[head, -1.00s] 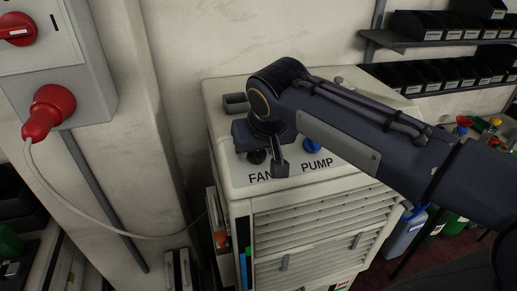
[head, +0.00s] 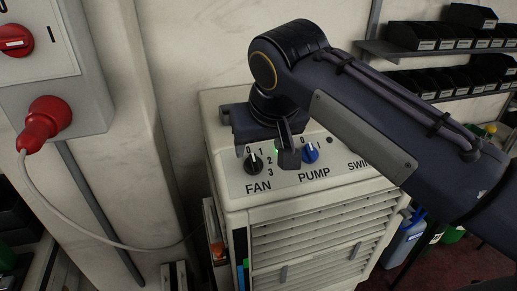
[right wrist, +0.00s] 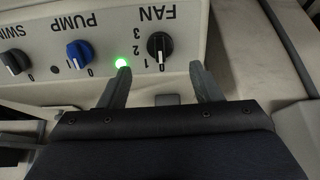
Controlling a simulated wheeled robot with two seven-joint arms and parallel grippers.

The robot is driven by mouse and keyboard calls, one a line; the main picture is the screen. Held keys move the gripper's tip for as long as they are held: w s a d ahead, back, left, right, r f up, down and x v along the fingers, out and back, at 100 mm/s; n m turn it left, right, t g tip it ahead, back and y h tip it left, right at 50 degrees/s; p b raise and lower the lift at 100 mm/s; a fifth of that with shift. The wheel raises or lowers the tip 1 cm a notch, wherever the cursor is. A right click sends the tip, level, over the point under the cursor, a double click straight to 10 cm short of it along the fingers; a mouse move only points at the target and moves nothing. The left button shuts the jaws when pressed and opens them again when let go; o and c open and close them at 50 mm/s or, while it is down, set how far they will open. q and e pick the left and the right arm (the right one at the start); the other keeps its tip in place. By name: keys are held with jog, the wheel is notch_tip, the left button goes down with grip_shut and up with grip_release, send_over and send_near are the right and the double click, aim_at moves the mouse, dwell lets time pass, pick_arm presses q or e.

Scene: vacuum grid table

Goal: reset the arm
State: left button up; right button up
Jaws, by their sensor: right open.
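My right arm comes in from the right in the head view. Its gripper (head: 264,150) is open and empty, with its fingers above the control panel of the white cabinet (head: 235,200). The black FAN knob (head: 253,163) is uncovered and apart from the fingers; in the right wrist view the FAN knob (right wrist: 160,47) shows beyond and between the open fingertips (right wrist: 159,72). The blue PUMP knob (head: 310,153) sits to its right, and the PUMP knob (right wrist: 79,52) also shows in the wrist view. A green light (right wrist: 121,62) glows between them. My left gripper is out of view.
A black SWIN... knob (right wrist: 14,61) shows at the wrist view's left. A wall box with a red switch (head: 14,40) and red plug (head: 45,123) stands left. Black bins (head: 410,37) sit on shelves right. A blue container (head: 403,243) is beside the cabinet.

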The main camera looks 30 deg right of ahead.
dwell(0.4)
jog(key=s+a+f+y, duration=0.1)
jog(key=s+f+y, duration=0.1)
jog(key=s+f, duration=0.4)
jog(key=s+a+f+n+y, duration=0.1)
jog(key=s+f, duration=0.6)
jog(key=f, duration=0.7)
jog(key=shift+a+f+y, duration=0.4)
jog(key=shift+a+y, duration=0.1)
jog(key=shift+y, duration=0.6)
